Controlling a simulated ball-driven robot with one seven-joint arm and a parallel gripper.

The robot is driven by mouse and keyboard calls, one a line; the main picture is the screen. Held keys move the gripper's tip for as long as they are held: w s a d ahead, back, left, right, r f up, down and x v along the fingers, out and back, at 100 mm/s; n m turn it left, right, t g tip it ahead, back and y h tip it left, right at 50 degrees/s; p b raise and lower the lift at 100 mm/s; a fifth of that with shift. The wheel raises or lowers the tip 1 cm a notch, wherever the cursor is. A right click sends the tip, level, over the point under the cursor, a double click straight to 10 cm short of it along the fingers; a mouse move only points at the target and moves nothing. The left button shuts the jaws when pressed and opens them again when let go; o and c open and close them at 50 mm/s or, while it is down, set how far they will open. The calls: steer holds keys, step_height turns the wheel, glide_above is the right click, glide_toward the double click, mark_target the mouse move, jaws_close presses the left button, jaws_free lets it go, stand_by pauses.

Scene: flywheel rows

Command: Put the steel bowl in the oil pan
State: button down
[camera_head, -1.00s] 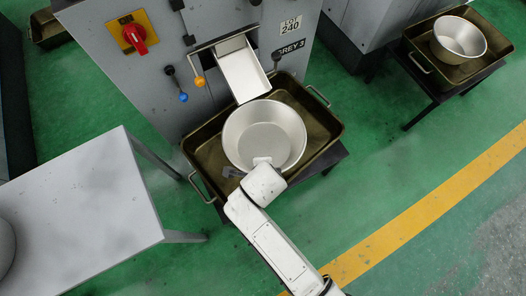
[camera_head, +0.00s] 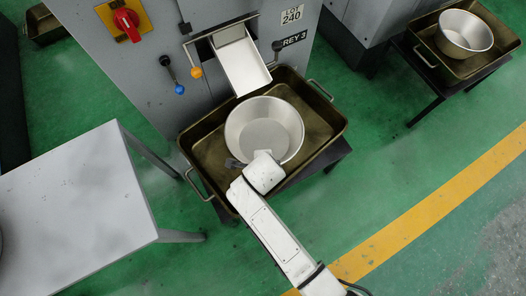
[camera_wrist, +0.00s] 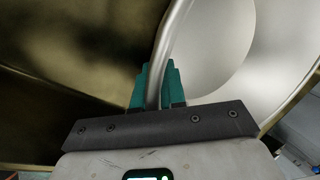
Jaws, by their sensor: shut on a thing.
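The steel bowl (camera_head: 264,128) is over the near oil pan (camera_head: 320,140), a brown-gold tray with handles under the machine's chute. The bowl looks within the pan's walls; I cannot tell if it touches the floor. My gripper (camera_wrist: 157,86) is shut on the bowl's rim, with its teal fingers on both sides of the wall. In the wrist view the bowl (camera_wrist: 215,50) fills the right and the pan (camera_wrist: 50,100) the left. In the head view the fingers are mostly hidden behind my wrist.
The grey machine (camera_head: 150,75) has a metal chute (camera_head: 244,66) beside the bowl, with levers and a red switch (camera_head: 127,20). A grey table (camera_head: 75,205) stands at left. Another pan (camera_head: 430,50) with a bowl (camera_head: 464,33) is at upper right. Green floor is free at right.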

steer(key=c, duration=1.2)
jaws_free()
steer(key=p+v, duration=0.5)
steer(key=v, duration=0.7)
